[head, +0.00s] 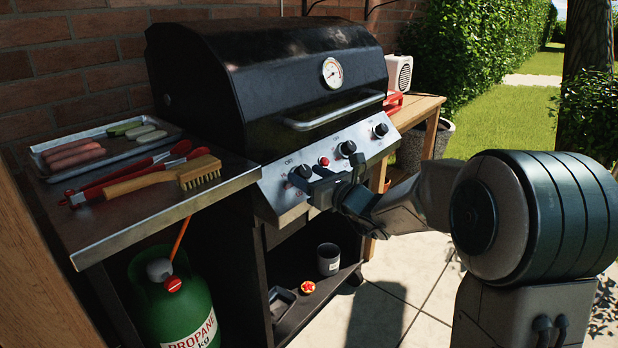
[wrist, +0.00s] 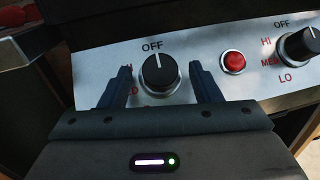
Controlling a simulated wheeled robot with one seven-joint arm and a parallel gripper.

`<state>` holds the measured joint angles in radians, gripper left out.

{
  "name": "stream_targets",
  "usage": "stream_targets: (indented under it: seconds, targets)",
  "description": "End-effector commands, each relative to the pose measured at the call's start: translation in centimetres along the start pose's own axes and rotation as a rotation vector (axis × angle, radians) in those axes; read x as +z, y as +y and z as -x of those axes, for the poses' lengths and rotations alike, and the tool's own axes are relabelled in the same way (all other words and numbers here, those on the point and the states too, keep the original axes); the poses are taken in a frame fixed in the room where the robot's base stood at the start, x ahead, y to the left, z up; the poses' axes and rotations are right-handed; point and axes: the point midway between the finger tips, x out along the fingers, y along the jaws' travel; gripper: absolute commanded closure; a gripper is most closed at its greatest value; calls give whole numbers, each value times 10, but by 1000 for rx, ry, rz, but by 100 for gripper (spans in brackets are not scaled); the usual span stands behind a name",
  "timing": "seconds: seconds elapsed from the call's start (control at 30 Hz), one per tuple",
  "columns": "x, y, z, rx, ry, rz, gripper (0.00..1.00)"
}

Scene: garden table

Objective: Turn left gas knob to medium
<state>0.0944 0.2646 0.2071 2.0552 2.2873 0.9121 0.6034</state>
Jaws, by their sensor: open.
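The left gas knob (wrist: 160,73) is a black round knob on the silver control panel (wrist: 206,68) of the grill. Its white mark points up at OFF. In the head view the left knob (head: 300,173) is partly covered by my gripper (head: 326,186). In the wrist view my gripper (wrist: 160,84) is open, with one finger on each side of the knob. Small gaps show between the fingers and the knob, so it is not clasped. The left finger hides part of the HI and MED labels beside the knob.
A red button (wrist: 233,62) sits right of the left knob, then a middle knob (head: 347,148) and a right knob (head: 381,130). The lid handle (head: 335,112) juts out above the panel. A side shelf (head: 150,212) holds a brush (head: 165,182) and tongs.

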Motion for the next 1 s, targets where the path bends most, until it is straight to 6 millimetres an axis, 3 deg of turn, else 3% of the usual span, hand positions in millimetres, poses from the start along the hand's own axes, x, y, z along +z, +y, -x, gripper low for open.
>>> stream_targets:
  seconds: [0.1, 0.27, 0.3, 0.67, 1.0]
  targets:
    - [0, 0, 0, 0, 0, 0, 43]
    - [0, 0, 0, 0, 0, 0, 84]
    - [0, 0, 0, 0, 0, 0, 87]
    - [0, -2, 1, 30, -3, 33, 87]
    - [0, -8, 0, 196, -20, 196, 87]
